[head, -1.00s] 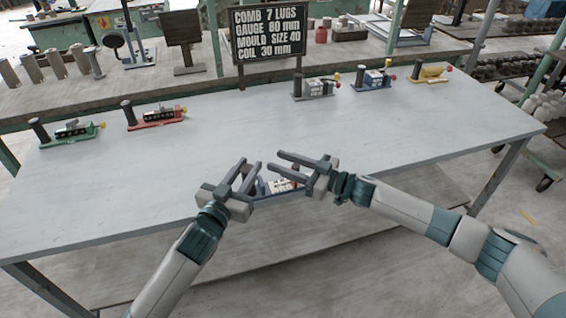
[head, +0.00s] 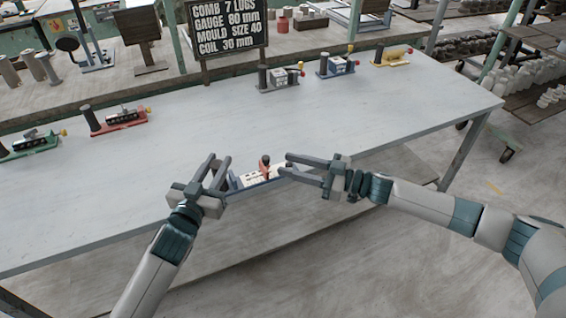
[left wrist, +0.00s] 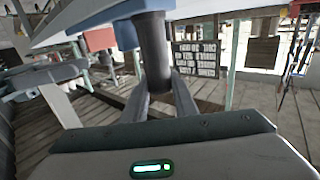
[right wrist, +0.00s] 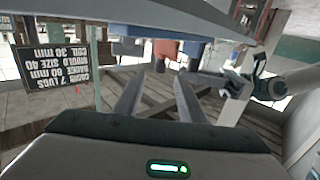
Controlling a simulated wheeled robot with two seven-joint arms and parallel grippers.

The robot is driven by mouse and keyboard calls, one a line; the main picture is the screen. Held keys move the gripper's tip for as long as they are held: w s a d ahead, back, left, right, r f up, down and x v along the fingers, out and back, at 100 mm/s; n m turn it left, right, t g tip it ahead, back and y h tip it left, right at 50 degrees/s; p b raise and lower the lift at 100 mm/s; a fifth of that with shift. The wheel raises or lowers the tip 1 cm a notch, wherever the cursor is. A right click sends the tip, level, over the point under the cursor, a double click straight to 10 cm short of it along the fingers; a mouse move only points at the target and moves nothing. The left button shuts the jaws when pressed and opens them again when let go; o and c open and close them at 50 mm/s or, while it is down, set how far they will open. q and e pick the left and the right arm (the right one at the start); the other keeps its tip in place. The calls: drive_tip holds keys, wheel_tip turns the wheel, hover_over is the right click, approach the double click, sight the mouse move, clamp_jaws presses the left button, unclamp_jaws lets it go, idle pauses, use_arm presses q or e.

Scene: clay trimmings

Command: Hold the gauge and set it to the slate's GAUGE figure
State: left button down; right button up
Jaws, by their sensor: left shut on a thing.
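The slate (head: 228,28) reads GAUGE 80 mm. The scale setting is too small to read.
Similar devices stand along the table's far side: green (head: 35,143) and red (head: 118,119) at left, grey (head: 282,77), blue (head: 337,65) and yellow (head: 391,57) at right. The middle of the grey table (head: 200,115) is clear.

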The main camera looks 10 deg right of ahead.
idle(0.3)
use_arm(q)
drive_tip(key=c, duration=1.4)
unclamp_jaws()
drive_tip(key=shift+o, duration=0.2)
drive_tip(key=shift+s, duration=0.15)
drive_tip(key=v, duration=1.1)
drive_tip(key=shift+s, duration=0.35)
drive_tip(key=shift+a, duration=0.1)
